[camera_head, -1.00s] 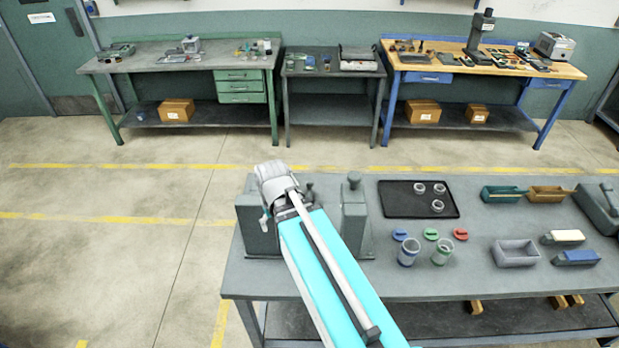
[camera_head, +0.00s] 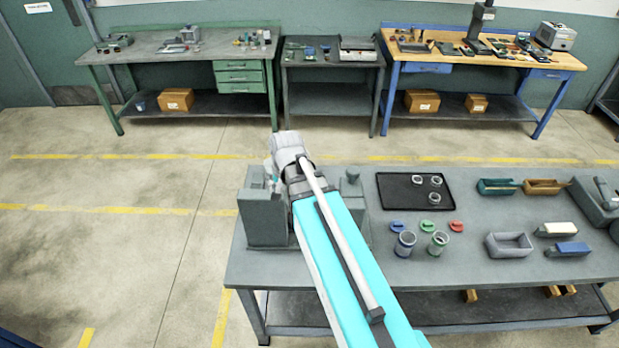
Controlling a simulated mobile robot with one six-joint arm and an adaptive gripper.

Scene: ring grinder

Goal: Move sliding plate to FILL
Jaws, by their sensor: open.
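The grey-green machine (camera_head: 262,222) stands at the left end of the near table, with a taller block on its left and a knobbed post (camera_head: 352,190) on its right. My arm crosses in front of its middle, so the sliding plate and any FILL marking cannot be made out. My gripper (camera_head: 271,182) is at the far end of the arm, over the machine's left block. It is mostly hidden by my wrist, with only a small part showing at the left. No held object shows. Whether it touches the machine cannot be told.
Right of the machine on the near table (camera_head: 450,268) are a black tray (camera_head: 398,203) with several rings, two jars (camera_head: 405,243), coloured lids, an empty grey bin (camera_head: 509,245) and two brushes (camera_head: 567,249). Open floor lies left of the table. Workbenches line the back wall.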

